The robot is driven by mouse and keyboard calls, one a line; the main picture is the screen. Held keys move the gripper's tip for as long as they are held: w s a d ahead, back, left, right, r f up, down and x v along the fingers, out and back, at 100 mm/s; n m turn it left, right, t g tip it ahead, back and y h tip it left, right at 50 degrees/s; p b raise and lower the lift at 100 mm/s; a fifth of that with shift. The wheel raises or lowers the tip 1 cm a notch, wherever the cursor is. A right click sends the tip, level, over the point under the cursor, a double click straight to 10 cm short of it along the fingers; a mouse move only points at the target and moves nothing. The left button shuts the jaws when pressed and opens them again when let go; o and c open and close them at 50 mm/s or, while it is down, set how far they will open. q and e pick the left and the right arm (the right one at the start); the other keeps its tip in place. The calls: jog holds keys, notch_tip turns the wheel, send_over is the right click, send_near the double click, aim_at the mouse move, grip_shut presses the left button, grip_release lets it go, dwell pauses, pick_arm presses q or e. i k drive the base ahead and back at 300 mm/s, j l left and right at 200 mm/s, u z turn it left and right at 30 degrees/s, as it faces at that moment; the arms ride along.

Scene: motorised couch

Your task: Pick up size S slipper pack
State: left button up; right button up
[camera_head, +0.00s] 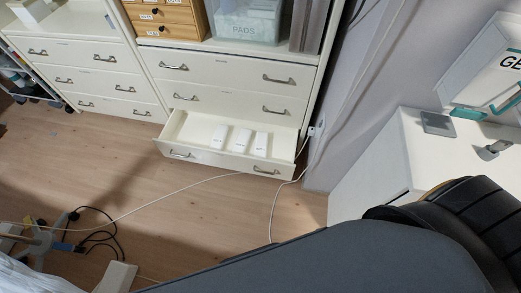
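Three small white packs lie side by side in an open bottom drawer (181,130) of the white cabinet. The left pack (219,137), the middle pack (241,140) and the right pack (261,144) each carry small dark print, too small to read, so I cannot tell which is size S. The packs lie apart from one another with narrow gaps. Neither of my grippers shows in this view.
A dark grey padded surface (330,260) fills the bottom right. A thin white cable (180,190) runs across the wooden floor below the drawer. Black cables (98,236) lie at lower left. A white cabinet (375,160) stands at right. Floor before the drawer is otherwise clear.

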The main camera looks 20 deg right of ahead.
aim_at(218, 141)
jog(key=i+j, duration=0.15)
jog(key=i, duration=0.4)
jog(key=i+j+u, duration=0.1)
jog(key=i, duration=0.4)
jog(key=i+j, duration=0.2)
jog(key=i, duration=0.35)
